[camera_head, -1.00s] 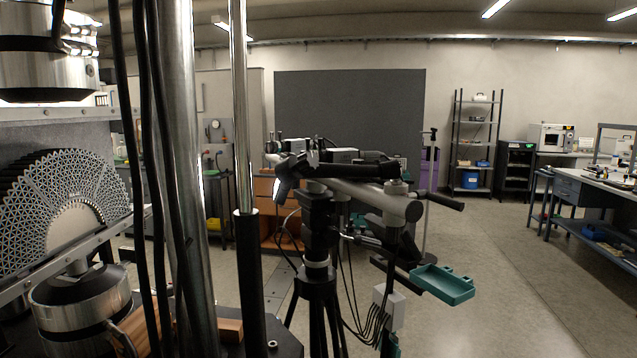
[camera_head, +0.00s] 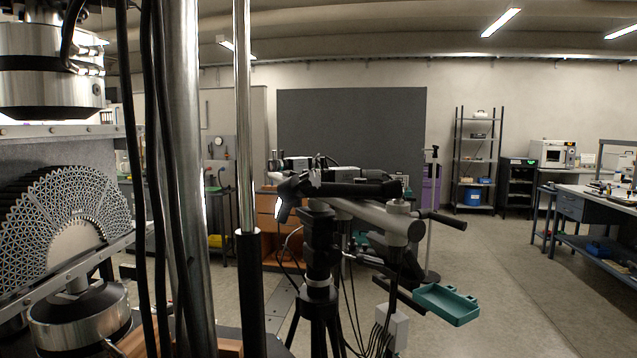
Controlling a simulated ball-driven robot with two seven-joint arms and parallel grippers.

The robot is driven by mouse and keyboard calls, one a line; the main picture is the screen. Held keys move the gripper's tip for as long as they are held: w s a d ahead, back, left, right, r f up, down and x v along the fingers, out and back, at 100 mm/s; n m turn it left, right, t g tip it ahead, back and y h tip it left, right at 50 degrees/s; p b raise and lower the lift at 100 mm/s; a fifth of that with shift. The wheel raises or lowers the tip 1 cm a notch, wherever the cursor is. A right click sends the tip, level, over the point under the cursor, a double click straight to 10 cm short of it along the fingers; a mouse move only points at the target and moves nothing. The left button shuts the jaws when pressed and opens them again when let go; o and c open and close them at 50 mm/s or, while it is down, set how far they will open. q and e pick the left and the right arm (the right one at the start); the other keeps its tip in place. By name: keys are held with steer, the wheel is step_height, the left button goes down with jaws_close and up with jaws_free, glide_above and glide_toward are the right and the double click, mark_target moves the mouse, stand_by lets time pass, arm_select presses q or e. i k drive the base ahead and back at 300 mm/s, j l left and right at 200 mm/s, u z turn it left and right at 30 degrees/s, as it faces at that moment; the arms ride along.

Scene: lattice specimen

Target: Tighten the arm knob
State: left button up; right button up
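A black camera tripod (camera_head: 320,262) stands in the middle and carries a grey horizontal arm (camera_head: 372,213). At the arm's right end is a grey clamp with a small knob (camera_head: 400,206) on top, and a black handle (camera_head: 441,219) sticks out to the right. I cannot tell which of these is the arm knob, or whether it is tight. A black camera-like body (camera_head: 290,192) sits at the arm's left end. Neither of my grippers shows in the head view.
A test frame with steel columns (camera_head: 183,190) and a fan-shaped lattice specimen (camera_head: 72,225) fills the left. A teal tray (camera_head: 447,303) hangs below the arm, with cables beneath. A workbench (camera_head: 585,208) stands at right. The floor between is clear.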

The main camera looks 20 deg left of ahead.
mark_target(309, 180)
steer(key=i+l+u, duration=0.1)
steer(key=l+u, duration=0.5)
steer(key=u, duration=0.2)
steer(key=i, duration=0.05)
